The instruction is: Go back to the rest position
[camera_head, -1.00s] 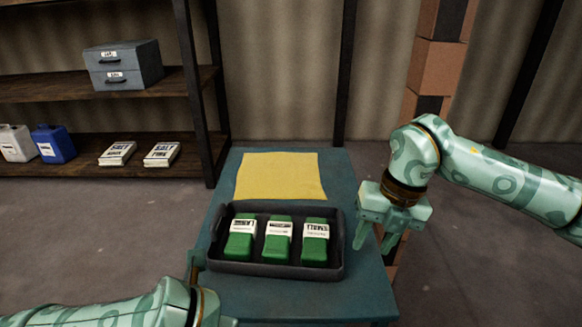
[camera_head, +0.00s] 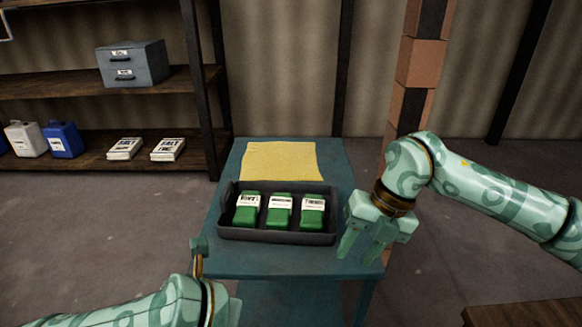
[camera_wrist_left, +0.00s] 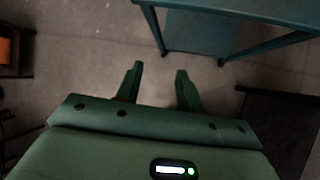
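My right gripper (camera_head: 358,246) hangs at the right edge of the teal table, with its fingers pointing down. Its two fingers show a gap and nothing between them. My left arm comes in at the lower left of the head view, where its fingers are mostly out of sight. In the left wrist view my left gripper (camera_wrist_left: 157,80) has its two fingers apart and empty above the bare floor, beside the table's legs.
A teal table (camera_head: 225,262) holds a dark tray (camera_head: 275,236) with three green containers (camera_head: 279,212) and a yellow cloth (camera_head: 281,161). Behind left, a shelf (camera_head: 50,88) carries a grey drawer box (camera_head: 135,65), jugs and salt packs. Stacked boxes (camera_head: 418,62) stand behind right. A wooden surface (camera_head: 525,315) shows lower right.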

